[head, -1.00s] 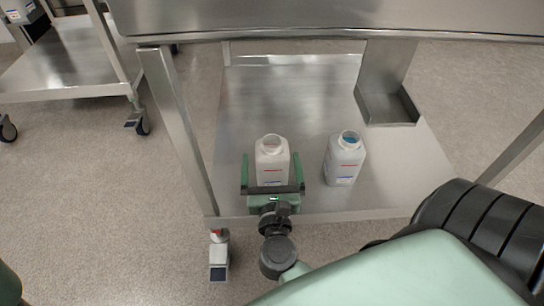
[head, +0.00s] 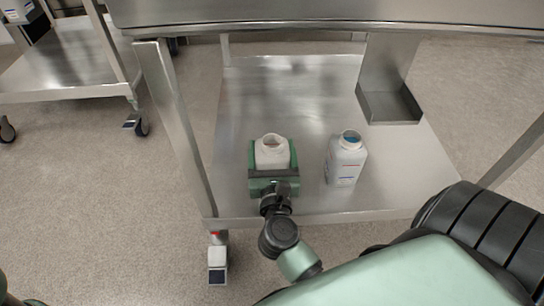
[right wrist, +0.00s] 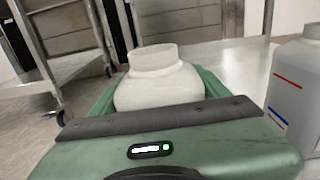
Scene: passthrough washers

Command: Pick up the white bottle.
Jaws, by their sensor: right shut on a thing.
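The white bottle (head: 271,155) stands upright near the front left of the steel cart's lower shelf, its mouth open. My right gripper (head: 271,166) is shut on it, with a green finger along each side. In the right wrist view the bottle (right wrist: 165,85) shows its neck and shoulders between the fingers, and the palm hides its lower part. I cannot tell whether its base touches the shelf. My left gripper is not in view.
A second, greyish-white bottle (head: 346,160) with a blue mouth stands just right of the gripper on the lower shelf (head: 300,95). A cart leg (head: 178,125) rises at left, and a steel bracket (head: 390,100) hangs behind.

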